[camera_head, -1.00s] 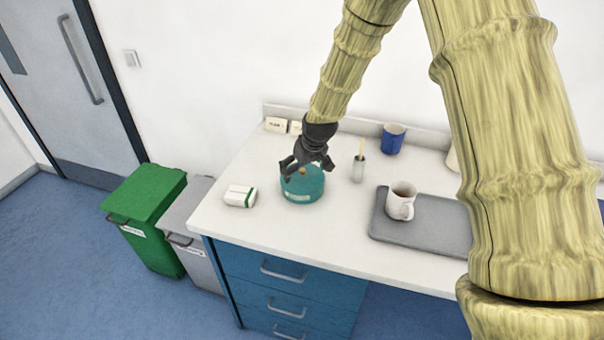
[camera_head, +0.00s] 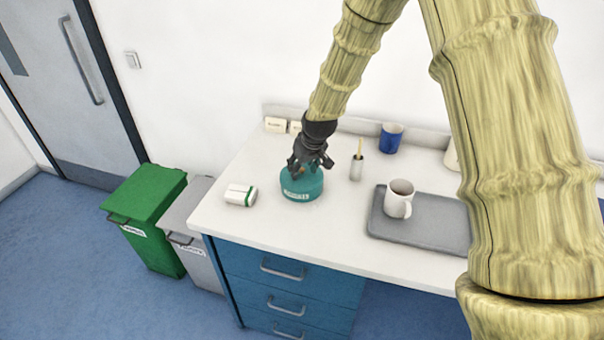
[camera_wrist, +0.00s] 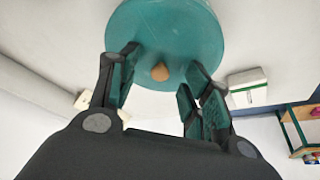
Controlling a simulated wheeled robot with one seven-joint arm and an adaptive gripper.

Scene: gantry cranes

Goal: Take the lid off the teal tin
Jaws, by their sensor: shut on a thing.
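The teal tin (camera_head: 302,190) stands upright on the white counter, with a label on its front. The lid looks seated on the tin. The fingers hide part of the lid in the head view; the exact contact is unclear.
A blue cup (camera_head: 391,138) is at the back. The counter in front of the tin is clear.

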